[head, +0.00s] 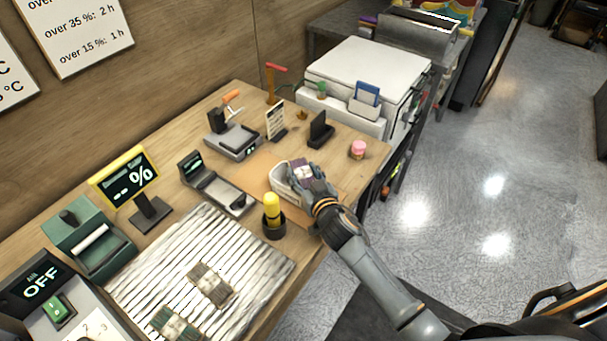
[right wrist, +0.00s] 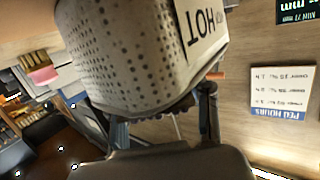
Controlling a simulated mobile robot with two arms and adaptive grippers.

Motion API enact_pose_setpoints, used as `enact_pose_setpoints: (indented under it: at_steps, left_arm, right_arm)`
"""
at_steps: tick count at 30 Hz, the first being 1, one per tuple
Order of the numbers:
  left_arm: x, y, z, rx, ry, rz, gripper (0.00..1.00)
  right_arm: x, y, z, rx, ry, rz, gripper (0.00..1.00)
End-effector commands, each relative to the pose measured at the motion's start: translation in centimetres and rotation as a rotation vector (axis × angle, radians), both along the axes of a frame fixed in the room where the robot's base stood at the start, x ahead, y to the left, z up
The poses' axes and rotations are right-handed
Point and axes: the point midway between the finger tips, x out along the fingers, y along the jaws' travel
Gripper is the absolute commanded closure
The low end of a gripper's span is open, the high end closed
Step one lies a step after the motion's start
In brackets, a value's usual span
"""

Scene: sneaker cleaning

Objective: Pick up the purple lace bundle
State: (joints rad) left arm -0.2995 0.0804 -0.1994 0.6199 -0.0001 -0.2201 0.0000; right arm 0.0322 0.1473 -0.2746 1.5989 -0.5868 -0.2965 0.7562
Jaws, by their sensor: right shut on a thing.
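The purple lace bundle (head: 302,171) with a pale band shows at the white perforated basket (head: 284,187) on the table. My right gripper (head: 315,184) reaches in from the lower right and is shut on the bundle. In the right wrist view the basket (right wrist: 125,60), with a HOT label upside down, fills the top. A dark ribbed edge shows between my right fingers (right wrist: 165,115); most of the bundle is hidden there. My left gripper is not in view.
A ribbed mat (head: 150,255) holds a brown bundle (head: 210,284) and a green one (head: 175,325). A yellow-topped black holder (head: 272,215) stands close beside my right gripper. The floor is right of the table.

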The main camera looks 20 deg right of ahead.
Motion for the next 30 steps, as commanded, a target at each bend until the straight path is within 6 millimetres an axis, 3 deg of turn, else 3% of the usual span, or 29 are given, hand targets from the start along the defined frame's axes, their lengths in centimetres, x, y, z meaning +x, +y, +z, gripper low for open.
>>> enact_pose_setpoints:
  at_steps: [9,15,24,30]
  left_arm:
    - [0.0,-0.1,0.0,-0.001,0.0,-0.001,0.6]
    - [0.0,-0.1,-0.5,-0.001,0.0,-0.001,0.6]
    - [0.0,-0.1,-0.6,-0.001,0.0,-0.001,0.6]
    - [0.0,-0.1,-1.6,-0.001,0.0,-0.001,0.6]
  right_arm:
    - [0.0,-0.1,0.4,-0.002,-0.001,-0.001,0.83]
    - [0.0,0.0,3.1,-0.001,-0.006,0.001,0.83]
    - [-5.3,-0.2,9.2,0.001,-0.003,0.002,0.83]
    - [-10.0,-0.3,10.9,0.002,0.001,0.001,0.83]
